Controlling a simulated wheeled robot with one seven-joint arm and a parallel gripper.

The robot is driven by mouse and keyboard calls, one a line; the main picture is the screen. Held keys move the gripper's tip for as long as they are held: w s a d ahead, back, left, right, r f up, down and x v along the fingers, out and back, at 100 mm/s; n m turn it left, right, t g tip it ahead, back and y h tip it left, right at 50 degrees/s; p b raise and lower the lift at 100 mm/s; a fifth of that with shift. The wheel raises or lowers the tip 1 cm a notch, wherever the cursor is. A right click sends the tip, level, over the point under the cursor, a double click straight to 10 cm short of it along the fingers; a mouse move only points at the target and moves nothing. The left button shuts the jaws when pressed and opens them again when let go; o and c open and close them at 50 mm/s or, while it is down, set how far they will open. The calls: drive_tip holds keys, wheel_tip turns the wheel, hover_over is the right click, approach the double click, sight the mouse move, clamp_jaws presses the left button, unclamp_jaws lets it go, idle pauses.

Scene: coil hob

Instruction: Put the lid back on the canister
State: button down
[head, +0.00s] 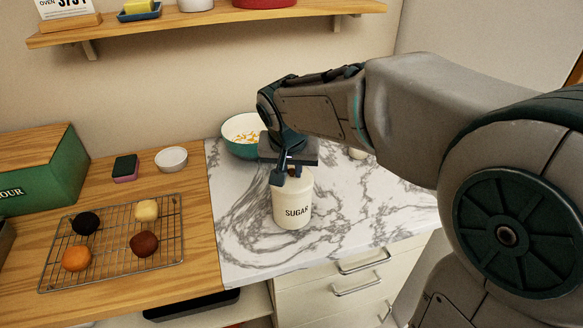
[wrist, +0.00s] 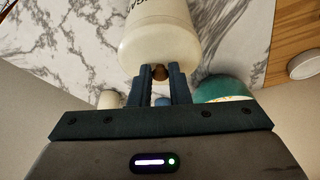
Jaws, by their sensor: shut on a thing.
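The white canister (head: 292,208), marked SUGAR, stands upright on the marble counter. It also shows upside down in the wrist view (wrist: 158,20). My gripper (head: 288,176) is directly above its top, pointing down. In the wrist view its two blue fingers (wrist: 160,72) are shut on the lid's brown knob (wrist: 160,73). The pale lid (wrist: 158,50) is at the canister's mouth. I cannot tell whether it is fully seated. My fingers partly hide the lid in the head view.
A green bowl (head: 236,152) with yellow bits stands close behind the canister. A wire rack (head: 112,268) with several round items, a white bowl (head: 171,152) and a sponge (head: 125,166) lie to the left. Marble (head: 350,235) is clear right of the canister.

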idle(0.4)
drive_tip(key=c, duration=0.8)
unclamp_jaws()
drive_tip(key=shift+r, duration=0.1)
wheel_tip(320, 180, up, 7)
drive_tip(key=p, duration=0.4)
drive_tip(key=shift+p, duration=0.35)
clamp_jaws()
